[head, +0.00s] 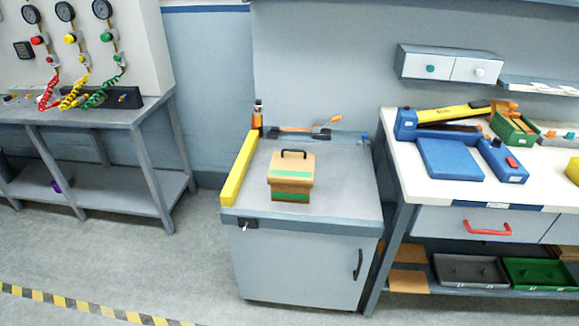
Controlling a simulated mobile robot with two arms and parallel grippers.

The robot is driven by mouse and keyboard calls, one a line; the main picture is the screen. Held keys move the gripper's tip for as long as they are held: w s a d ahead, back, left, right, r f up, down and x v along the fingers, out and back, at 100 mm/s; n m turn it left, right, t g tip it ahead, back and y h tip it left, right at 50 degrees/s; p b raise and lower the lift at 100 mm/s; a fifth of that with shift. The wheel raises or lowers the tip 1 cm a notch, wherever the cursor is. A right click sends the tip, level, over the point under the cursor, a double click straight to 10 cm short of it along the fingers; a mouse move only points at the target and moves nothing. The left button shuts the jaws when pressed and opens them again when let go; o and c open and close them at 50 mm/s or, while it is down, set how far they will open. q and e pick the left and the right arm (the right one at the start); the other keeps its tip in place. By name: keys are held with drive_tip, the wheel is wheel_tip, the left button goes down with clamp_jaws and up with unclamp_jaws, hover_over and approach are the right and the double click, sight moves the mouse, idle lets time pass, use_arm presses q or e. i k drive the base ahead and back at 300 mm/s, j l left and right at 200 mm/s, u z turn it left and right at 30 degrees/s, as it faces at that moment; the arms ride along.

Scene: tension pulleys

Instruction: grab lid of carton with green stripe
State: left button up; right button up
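A brown carton (290,187) with green stripes stands on the grey top of a low cabinet in the middle of the head view. Its lid (293,163) sits on top, with a dark handle (293,152) standing up from it. A green stripe (291,173) runs along the upper front and another lies lower down. Neither of my grippers shows in the view.
The cabinet top (345,195) has free room around the carton, with a yellow bar (240,170) along its left edge. A white workbench (425,197) with a blue device (450,160) stands right; a gauge bench stands left.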

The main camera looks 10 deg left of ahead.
sight(288, 169)
drive_tip(key=i+l+u, duration=0.1)
drive_tip(key=i+l, duration=0.3)
drive_tip(key=l, duration=0.25)
drive_tip(key=i+l+u, duration=0.15)
drive_tip(key=i+l, duration=0.25)
drive_tip(key=l, duration=0.3)
drive_tip(key=u, duration=0.05)
